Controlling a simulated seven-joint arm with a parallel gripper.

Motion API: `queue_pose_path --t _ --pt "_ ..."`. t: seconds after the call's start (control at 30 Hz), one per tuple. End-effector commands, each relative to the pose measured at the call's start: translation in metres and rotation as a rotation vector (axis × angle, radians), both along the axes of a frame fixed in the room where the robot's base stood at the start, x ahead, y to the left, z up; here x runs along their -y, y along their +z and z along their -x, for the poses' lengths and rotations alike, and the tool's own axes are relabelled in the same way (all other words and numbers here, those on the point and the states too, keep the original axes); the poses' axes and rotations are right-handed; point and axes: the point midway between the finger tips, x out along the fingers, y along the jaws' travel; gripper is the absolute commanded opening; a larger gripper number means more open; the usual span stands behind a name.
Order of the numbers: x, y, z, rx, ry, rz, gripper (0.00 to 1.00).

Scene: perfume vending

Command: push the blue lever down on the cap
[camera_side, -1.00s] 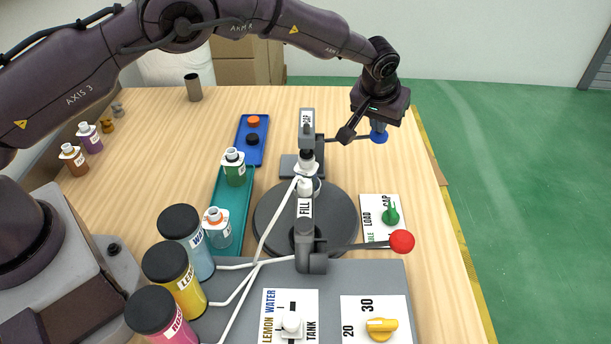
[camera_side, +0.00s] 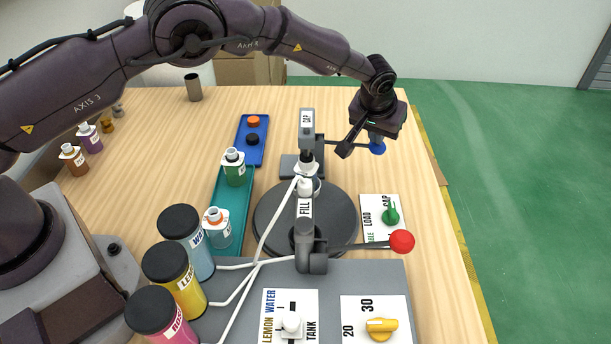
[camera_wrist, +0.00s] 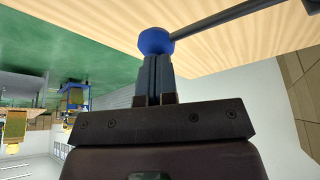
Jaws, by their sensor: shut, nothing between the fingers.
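The blue lever knob (camera_side: 377,148) sits at the right end of a dark rod that runs from the grey CAP station (camera_side: 307,130). The rod slopes slightly down toward the knob. My gripper (camera_side: 378,138) is shut and empty, with its fingertips on top of the blue knob. In the wrist view the closed fingers (camera_wrist: 154,75) meet the blue knob (camera_wrist: 155,42), and they appear to touch it. A white-necked bottle part shows under the CAP head, partly hidden by the FILL column.
The FILL post (camera_side: 305,215) with its red-knobbed lever (camera_side: 401,241) stands nearer the camera. A dark turntable (camera_side: 270,225) lies between the stations. A green knob (camera_side: 391,215) sits on the LOAD/CAP plate. A teal tray (camera_side: 222,190) holds bottles; the table's right edge is close.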

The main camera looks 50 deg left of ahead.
Motion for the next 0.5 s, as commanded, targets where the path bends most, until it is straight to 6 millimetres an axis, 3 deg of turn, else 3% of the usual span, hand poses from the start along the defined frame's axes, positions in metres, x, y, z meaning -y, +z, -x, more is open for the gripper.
queue_pose_path --t 0.3,0.5 --pt "-0.001 0.0 0.0 -0.001 -0.001 -0.001 0.0" --pt "0.0 0.014 0.0 0.001 -0.001 -0.002 0.0"
